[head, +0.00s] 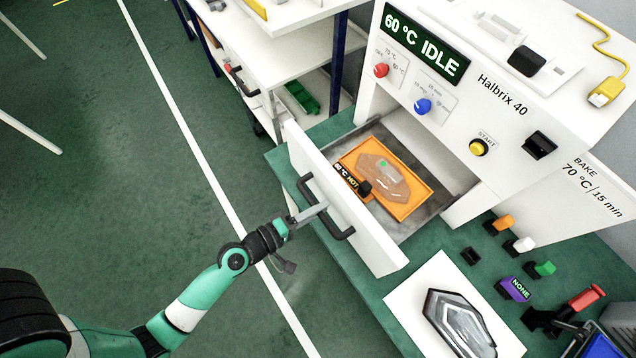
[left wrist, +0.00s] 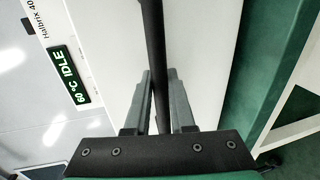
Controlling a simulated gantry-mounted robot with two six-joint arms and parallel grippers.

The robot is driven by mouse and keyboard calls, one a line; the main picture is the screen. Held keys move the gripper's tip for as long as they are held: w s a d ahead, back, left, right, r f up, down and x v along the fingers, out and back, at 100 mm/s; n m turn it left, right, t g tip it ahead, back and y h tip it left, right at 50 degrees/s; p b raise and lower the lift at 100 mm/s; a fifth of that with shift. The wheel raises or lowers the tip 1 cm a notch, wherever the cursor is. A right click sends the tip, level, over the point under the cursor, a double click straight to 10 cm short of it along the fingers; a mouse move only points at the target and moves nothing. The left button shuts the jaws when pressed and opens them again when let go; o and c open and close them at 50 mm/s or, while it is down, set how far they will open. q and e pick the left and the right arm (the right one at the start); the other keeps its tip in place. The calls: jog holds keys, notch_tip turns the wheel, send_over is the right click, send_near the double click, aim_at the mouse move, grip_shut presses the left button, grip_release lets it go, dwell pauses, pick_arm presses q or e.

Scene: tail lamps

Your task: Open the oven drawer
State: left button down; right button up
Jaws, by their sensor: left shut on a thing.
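The oven (head: 500,100) is a white cabinet whose display reads "60 °C IDLE". Its drawer (head: 372,240) stands pulled out, with a white front panel and a black bar handle (head: 345,234). Inside lies an orange tray (head: 412,208) holding a brownish lamp-shaped part (head: 383,178) and a label that seems to read "60 °C HOT". My left gripper (head: 318,213) is at the handle, shut on its bar. In the left wrist view the handle (left wrist: 155,60) runs between the two fingers (left wrist: 160,105). My right gripper is not in view.
A lamp (head: 460,322) lies on a white board at the front right. Several coloured blocks, one purple marked "NONE" (head: 514,289), and a red-handled tool (head: 585,298) are on the green bench to the right. A white shelf (head: 290,50) stands behind. Green floor at left is open.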

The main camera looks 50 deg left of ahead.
pick_arm(q)
jog(key=c, duration=0.8)
grip_release()
jog(key=shift+o, duration=0.2)
jog(key=b+v, duration=0.2)
jog(key=v, duration=0.9)
jog(key=shift+s+b, duration=0.3)
